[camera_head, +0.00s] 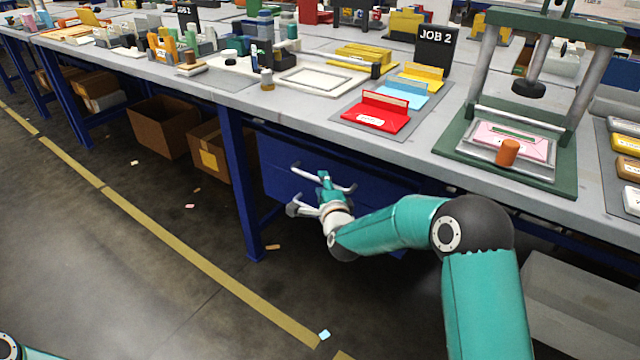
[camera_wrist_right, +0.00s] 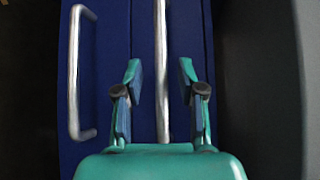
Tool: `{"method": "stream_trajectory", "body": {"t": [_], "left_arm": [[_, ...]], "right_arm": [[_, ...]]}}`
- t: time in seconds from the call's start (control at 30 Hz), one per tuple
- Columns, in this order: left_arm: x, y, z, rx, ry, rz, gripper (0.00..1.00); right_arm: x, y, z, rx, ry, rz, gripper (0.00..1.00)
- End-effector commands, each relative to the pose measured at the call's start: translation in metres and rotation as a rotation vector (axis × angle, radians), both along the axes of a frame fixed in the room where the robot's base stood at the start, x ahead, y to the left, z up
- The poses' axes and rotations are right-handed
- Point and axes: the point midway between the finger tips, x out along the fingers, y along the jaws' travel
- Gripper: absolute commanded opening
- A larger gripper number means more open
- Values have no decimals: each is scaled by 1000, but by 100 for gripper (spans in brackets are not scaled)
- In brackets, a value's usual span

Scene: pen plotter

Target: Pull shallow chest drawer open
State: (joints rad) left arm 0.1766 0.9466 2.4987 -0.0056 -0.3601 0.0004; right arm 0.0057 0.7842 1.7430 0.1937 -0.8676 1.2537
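The blue drawer chest (camera_head: 285,160) hangs under the workbench, with its drawers looking shut. In the right wrist view its blue fronts (camera_wrist_right: 104,40) carry two pale metal bar handles, one at the left (camera_wrist_right: 73,75) and one in the middle (camera_wrist_right: 160,60). My right gripper (camera_wrist_right: 160,75) is open, with one finger on each side of the middle handle. Gaps show between the fingers and the bar. In the head view my right gripper (camera_head: 324,178) is at the chest front and hides part of it. My left gripper is out of view.
The workbench (camera_head: 300,118) overhangs the chest and carries a red tray (camera_head: 375,112) and a green press (camera_head: 470,165). A blue bench leg (camera_head: 238,180) stands left of the chest, near cardboard boxes (camera_head: 165,125). The floor (camera_head: 150,270) in front is mostly clear.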

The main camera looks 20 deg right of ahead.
Motion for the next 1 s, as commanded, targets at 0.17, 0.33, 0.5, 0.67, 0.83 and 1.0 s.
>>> {"method": "stream_trajectory", "body": {"t": [0.17, 0.33, 0.5, 0.67, 0.83, 1.0], "left_arm": [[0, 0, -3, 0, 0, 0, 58], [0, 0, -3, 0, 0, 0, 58], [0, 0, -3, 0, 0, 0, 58], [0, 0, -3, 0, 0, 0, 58], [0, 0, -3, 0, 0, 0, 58], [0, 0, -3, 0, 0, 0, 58]], "right_arm": [[18, -2, -3, 0, 0, -1, 39], [23, -3, -4, 0, 1, 0, 39], [24, -3, -4, 0, 1, -1, 39], [24, -3, -4, 0, 1, -1, 24], [23, -3, -4, 0, 1, -1, 0], [23, -3, -4, 0, 2, -1, 0]]}}
